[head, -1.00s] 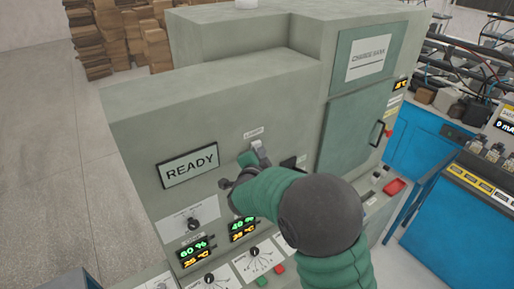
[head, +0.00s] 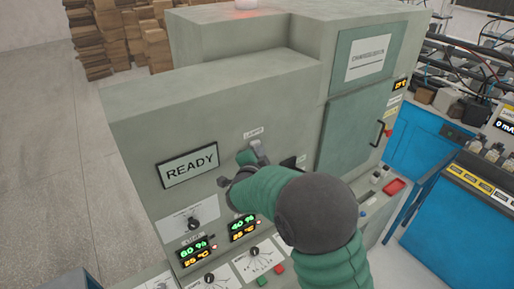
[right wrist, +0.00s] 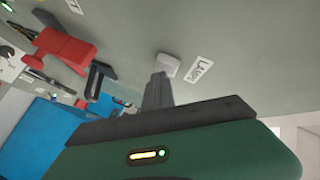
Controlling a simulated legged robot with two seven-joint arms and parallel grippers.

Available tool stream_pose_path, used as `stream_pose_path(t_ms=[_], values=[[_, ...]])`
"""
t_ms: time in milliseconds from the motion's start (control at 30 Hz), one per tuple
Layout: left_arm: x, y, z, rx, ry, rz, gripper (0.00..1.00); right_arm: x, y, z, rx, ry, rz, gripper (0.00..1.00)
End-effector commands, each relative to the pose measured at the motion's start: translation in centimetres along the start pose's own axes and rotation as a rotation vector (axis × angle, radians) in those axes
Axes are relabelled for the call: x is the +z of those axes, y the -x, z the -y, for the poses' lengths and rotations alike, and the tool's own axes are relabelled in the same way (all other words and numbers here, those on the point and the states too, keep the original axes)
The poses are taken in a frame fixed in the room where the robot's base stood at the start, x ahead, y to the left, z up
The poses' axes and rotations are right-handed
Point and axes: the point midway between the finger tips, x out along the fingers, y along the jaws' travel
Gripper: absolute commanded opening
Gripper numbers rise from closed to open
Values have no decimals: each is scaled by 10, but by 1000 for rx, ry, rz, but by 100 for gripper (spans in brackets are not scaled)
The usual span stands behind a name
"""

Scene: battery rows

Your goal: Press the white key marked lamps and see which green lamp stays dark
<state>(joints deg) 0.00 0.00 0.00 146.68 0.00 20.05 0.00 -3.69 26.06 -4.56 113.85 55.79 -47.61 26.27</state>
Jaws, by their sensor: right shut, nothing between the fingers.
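The white key (right wrist: 168,64) sits on the grey panel beside a label reading LAMPS (right wrist: 201,70) in the right wrist view. The same label (head: 254,132) shows in the head view, where my fingers mostly cover the key. My right gripper (right wrist: 160,78) is shut and empty, its tips at the key's near edge. They look to be touching it, but I cannot tell how far the key is pressed. A small green light (right wrist: 7,6) glows at the wrist view's corner. No row of green lamps can be made out. My left gripper is not in view.
A READY screen (head: 188,165) is left of my right gripper, with lit displays (head: 195,250) and knobs below. A red beacon (head: 246,4) glows on top of the cabinet.

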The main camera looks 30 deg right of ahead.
Motion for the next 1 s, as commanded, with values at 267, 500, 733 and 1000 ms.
stream_pose_path(t_ms=[267, 500, 733, 1000], values=[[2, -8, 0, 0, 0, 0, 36, -5, 9, -8, 0, 0, 1, 0], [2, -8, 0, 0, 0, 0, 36, -8, 12, -9, 0, -1, 0, 0], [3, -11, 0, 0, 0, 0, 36, -11, 16, -13, 0, -1, 0, 0], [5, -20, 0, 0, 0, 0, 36, -25, 35, -27, -2, -1, -1, 0]])
